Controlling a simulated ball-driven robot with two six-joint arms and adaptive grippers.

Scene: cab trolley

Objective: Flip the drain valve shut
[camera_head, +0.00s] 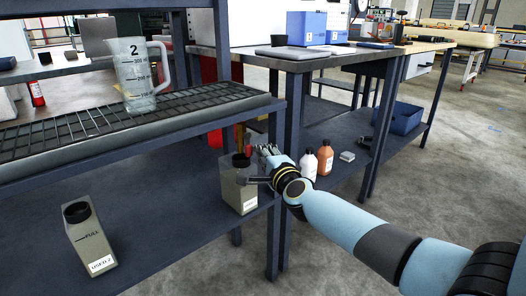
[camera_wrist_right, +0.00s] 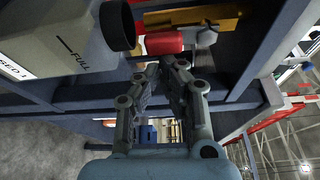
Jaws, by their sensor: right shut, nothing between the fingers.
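The drain valve shows in the right wrist view as a brass-coloured body (camera_wrist_right: 195,18) with a red handle or sleeve (camera_wrist_right: 165,42) lying across the picture. In the head view only a small red part (camera_head: 248,152) of it shows, beside my right gripper and partly hidden by it. My left gripper is in neither view.
A grey container (camera_head: 238,190) with a black neck stands close to my right gripper; another, marked USED 2 (camera_head: 90,240), stands left on the lower shelf. A jug (camera_head: 138,85) stands on the grating (camera_head: 60,127) above. Bottles (camera_head: 325,160) stand behind my wrist.

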